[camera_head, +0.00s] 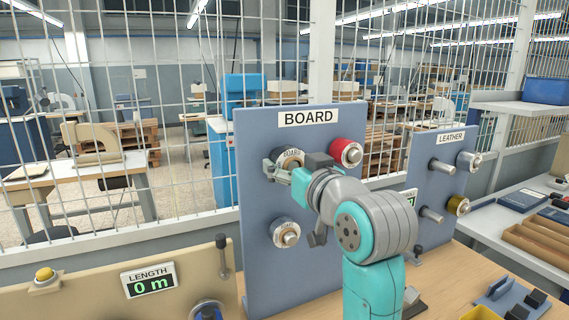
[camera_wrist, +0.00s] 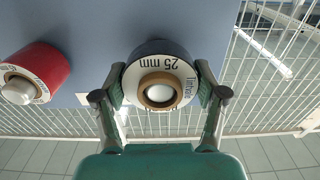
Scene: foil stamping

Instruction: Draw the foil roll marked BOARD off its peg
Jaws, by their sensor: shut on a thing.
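The foil roll marked BOARD (camera_head: 291,154) is at the upper left of the blue-grey board panel (camera_head: 330,255), partly hidden by my gripper (camera_head: 279,170). In the wrist view the roll (camera_wrist: 160,70) has a dark edge and a white face reading "25 mm", upside down. The white end of its peg (camera_wrist: 159,93) shows in the middle of its tan core, so the roll is around the peg. My gripper (camera_wrist: 161,98) is shut on the roll, one finger on each side. The roll's back is hidden.
A red roll (camera_head: 346,152) hangs close by on the right, and another roll (camera_head: 286,232) hangs below. A LEATHER panel (camera_head: 436,150) with pegs and rolls stands further right. A length counter (camera_head: 149,280) reads 0 m. A wire fence is behind the panels.

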